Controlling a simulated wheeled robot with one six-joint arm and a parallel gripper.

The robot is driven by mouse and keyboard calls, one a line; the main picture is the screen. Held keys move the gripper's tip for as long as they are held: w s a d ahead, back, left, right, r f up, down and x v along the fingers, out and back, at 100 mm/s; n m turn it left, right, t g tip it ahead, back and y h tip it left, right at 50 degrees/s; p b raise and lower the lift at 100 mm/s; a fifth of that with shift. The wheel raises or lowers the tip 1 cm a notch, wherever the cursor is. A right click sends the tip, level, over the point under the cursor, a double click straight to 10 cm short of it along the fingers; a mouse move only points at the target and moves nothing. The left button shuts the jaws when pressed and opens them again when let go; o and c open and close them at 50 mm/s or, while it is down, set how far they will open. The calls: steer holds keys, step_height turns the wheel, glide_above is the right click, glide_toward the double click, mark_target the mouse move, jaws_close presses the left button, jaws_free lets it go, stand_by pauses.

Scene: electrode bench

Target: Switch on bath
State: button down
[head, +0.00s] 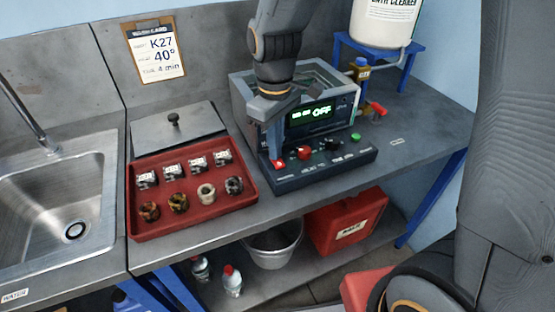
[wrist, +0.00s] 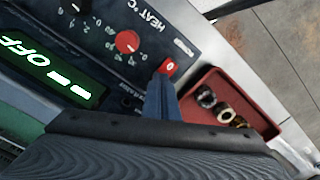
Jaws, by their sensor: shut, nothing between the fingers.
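The bath (head: 340,118) is a grey metal tank with a dark front panel on the bench. Its green display (head: 312,112) reads OFF, and it also shows at the left of the wrist view (wrist: 45,62). A red switch (head: 277,163) marked 0 sits at the left end of the panel's low ledge; it also shows in the wrist view (wrist: 169,67). My gripper (head: 274,152) is shut and empty, its fingertips right above the switch. In the wrist view the fingertips (wrist: 163,84) reach the switch's edge; I cannot tell whether they touch it.
A red knob (head: 304,153), black knobs and a green button (head: 356,136) line the same ledge. A lid (head: 172,130) lies behind the tray. A sink (head: 65,205) is far left.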

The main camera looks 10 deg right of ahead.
steer(key=shift+r, duration=0.1)
step_height(320, 180, up, 7)
steer(key=p, duration=0.6)
stand_by(0.5)
steer(key=s+d+f+m+b, duration=0.1)
steer(key=d, duration=0.1)
steer(key=s+d+f+m+b, duration=0.1)
steer(key=d+m, duration=0.1)
steer(key=d, duration=0.1)
steer(key=s+d+f+m+b, duration=0.1)
steer(key=d+f+m, duration=0.1)
steer(key=d, duration=0.1)
steer(key=shift+s+t, duration=0.25)
steer(key=shift+t, duration=0.15)
steer(key=s+d+f+m, duration=0.1)
steer(key=s+d+f+m+b, duration=0.1)
steer(key=d, duration=0.1)
steer(key=s+d+f+m+b, duration=0.1)
steer(key=s+m, duration=0.1)
steer(key=shift+d+t, duration=0.3)
steer(key=shift+d, duration=0.1)
steer(key=shift+r, duration=0.1)
steer(key=shift+a, duration=0.15)
